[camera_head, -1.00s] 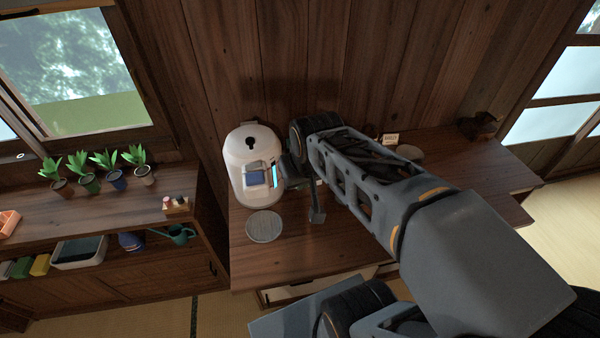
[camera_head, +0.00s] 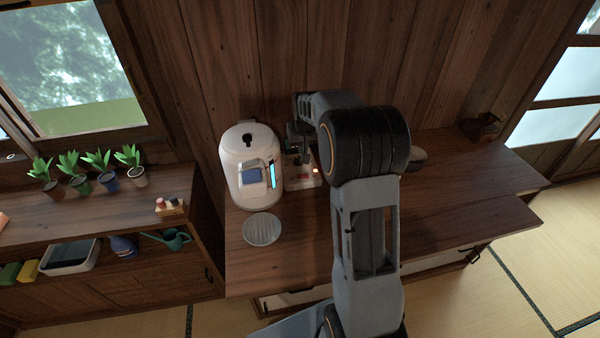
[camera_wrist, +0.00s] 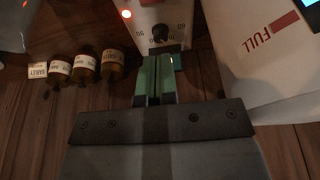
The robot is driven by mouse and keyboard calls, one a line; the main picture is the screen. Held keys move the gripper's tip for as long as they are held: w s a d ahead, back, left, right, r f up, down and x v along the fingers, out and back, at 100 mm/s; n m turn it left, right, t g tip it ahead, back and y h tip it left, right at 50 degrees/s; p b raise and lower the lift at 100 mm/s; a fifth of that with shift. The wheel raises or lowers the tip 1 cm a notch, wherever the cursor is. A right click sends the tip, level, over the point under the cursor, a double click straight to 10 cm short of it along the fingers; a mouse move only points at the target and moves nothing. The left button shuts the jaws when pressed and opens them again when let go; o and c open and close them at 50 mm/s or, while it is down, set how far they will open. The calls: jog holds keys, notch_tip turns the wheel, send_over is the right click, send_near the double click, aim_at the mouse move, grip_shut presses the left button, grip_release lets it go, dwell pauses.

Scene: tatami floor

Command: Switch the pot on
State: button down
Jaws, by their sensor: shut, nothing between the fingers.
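The white pot (camera_head: 240,160) stands upright on the desk. It has a blue panel and a lit cyan strip on its front. In the wrist view its white side (camera_wrist: 250,65), marked FULL in red, is at the right. A small white box (camera_head: 308,180) with a glowing light stands just right of the pot.
A round grey mat (camera_head: 262,229) lies in front of the pot. Several labelled jars (camera_wrist: 87,66) stand left of my gripper in the wrist view. A side shelf holds several potted plants (camera_head: 98,168). The desk's right part (camera_head: 470,190) is mostly clear.

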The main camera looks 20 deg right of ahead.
jog(key=shift+d+r, duration=0.15)
jog(key=shift+s+d+r, duration=0.15)
jog(key=shift+s+d, duration=0.05)
jog(key=shift+d, duration=0.35)
jog(key=shift+r+p, duration=0.15)
jog(key=shift+p, duration=0.15)
jog(key=d+p+v, duration=0.1)
jog(key=d+v, duration=0.1)
jog(key=v, duration=1.1)
jog(key=shift+d+r, duration=0.3)
jog(key=shift+w, duration=0.15)
